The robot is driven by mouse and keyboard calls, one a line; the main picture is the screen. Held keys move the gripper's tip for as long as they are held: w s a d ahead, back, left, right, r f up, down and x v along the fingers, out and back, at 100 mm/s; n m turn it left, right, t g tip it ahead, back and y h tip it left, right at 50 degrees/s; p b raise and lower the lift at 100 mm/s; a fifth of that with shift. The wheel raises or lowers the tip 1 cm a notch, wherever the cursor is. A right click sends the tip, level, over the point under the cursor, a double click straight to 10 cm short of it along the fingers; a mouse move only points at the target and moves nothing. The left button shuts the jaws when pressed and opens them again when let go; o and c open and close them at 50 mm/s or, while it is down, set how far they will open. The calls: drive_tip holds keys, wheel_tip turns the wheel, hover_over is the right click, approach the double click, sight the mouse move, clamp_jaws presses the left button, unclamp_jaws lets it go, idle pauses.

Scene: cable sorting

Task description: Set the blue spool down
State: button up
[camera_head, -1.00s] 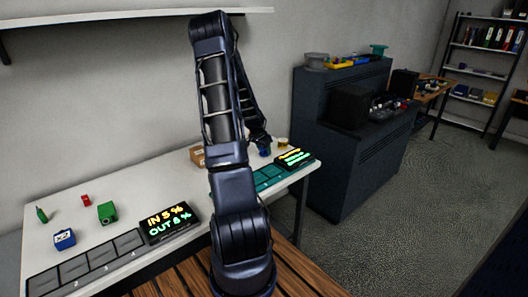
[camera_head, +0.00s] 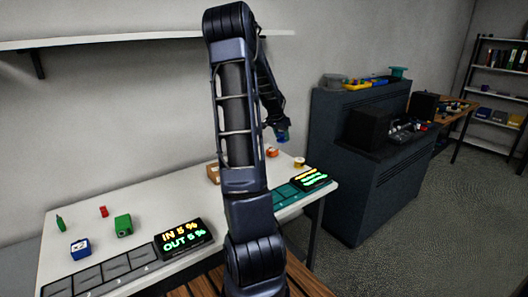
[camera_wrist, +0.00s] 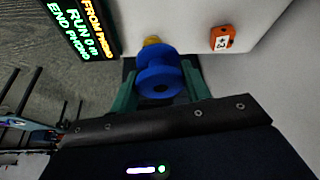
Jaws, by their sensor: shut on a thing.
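The blue spool (camera_head: 283,138) is in my gripper (camera_head: 281,130), above the far right end of the white table (camera_head: 130,190). In the wrist view the blue spool (camera_wrist: 152,76) sits between the two teal fingers of my gripper (camera_wrist: 160,88), which are shut on it. A yellow spool (camera_head: 299,162) stands on the table below and to the right; in the wrist view it shows partly behind the blue one (camera_wrist: 151,41).
An orange tag-like piece (camera_wrist: 222,38) and a brown box (camera_head: 213,173) lie near the spools. A lit display (camera_head: 314,179) and teal pads (camera_head: 287,195) are at the right end. Green, red and blue pieces, grey numbered pads and another display (camera_head: 183,236) are on the left.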

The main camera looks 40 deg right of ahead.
drive_tip(key=shift+r, duration=0.3)
drive_tip(key=w+a, duration=0.4)
drive_tip(key=a, duration=0.4)
drive_tip(key=w+a, duration=0.4)
drive_tip(key=a, duration=0.3)
hover_over(159, 216)
drive_tip(key=a, duration=0.1)
drive_tip(key=f, duration=1.9)
drive_tip(key=shift+s+a+f, duration=0.25)
drive_tip(key=shift+f, duration=0.15)
drive_tip(key=shift+f, duration=0.15)
drive_tip(key=o, duration=1)
drive_tip(key=shift+c, duration=0.2)
